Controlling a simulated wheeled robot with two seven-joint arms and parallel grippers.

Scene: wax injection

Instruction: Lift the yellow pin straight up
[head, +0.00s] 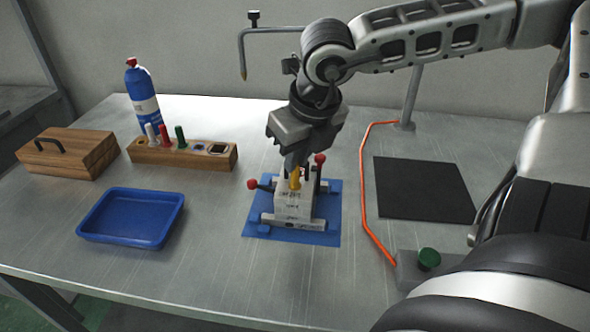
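The yellow pin (295,181) stands upright at the top of a pale block-shaped mould (293,207) on a blue mat (330,213). My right gripper (292,170) points down over the mould, with its fingertips right at the upper part of the pin. The fingers overlap in this view, so I cannot tell whether they are closed on the pin or only beside it. Red-knobbed pins (320,159) stick out at the mould's top and left side. My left gripper is not in view.
A blue tray (131,240), a wooden pin rack (190,155), a blue bottle (141,95) and a wooden box (68,154) stand to the left. An orange cable (363,190) and a black mat (425,188) lie to the right. A bent metal arm (270,31) rises behind.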

